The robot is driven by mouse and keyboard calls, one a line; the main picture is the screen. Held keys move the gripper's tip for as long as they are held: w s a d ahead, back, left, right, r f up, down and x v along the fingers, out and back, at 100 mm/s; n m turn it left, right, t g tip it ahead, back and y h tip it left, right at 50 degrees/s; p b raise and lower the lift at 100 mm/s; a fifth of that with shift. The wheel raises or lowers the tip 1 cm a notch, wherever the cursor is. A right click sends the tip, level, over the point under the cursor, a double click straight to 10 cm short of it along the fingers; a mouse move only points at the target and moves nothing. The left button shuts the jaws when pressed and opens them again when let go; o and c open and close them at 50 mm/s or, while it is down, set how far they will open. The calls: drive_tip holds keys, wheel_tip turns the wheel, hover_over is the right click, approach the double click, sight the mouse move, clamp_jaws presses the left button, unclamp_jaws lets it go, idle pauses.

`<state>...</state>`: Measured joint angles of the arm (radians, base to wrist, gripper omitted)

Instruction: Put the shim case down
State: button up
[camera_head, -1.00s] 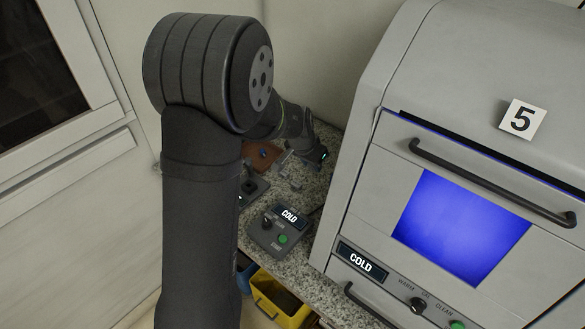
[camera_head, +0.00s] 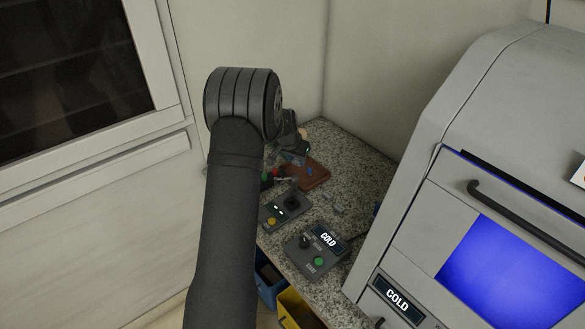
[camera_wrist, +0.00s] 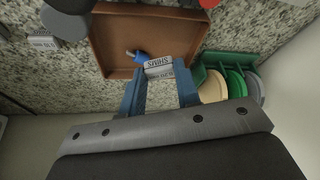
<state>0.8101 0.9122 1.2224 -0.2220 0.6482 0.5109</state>
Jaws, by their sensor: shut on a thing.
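In the wrist view the shim case (camera_wrist: 158,67), a small pale grey box with dark lettering reading SHIMS, sits between the two blue fingers of my gripper (camera_wrist: 160,84). My gripper is shut on it. The case shows at the near edge of a brown tray (camera_wrist: 112,60); whether it touches the tray or is above it I cannot tell. In the head view the brown tray (camera_head: 316,178) lies on the granite counter. My gripper is mostly hidden there behind my arm, and I cannot make out the case.
A blue item (camera_wrist: 137,55) lies in the tray. A green rack (camera_wrist: 222,62) with several discs stands right of it. Another small labelled box (camera_wrist: 43,42) lies left. Control boxes (camera_head: 316,250) and a grey oven (camera_head: 480,150) stand nearer. Bare counter (camera_head: 357,165) lies right of the tray.

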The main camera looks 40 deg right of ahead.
sight(294, 172)
drive_tip(key=shift+w+a+f, duration=0.2)
drive_tip(key=shift+w+f, duration=0.35)
drive_tip(key=shift+w, duration=0.3)
drive_tip(key=shift+f, duration=2)
drive_tip(key=shift+f, duration=0.2)
drive_tip(key=o, duration=0.9)
drive_tip(key=shift+o, duration=0.2)
drive_tip(key=shift+r, duration=0.15)
drive_tip(key=v, duration=1.2)
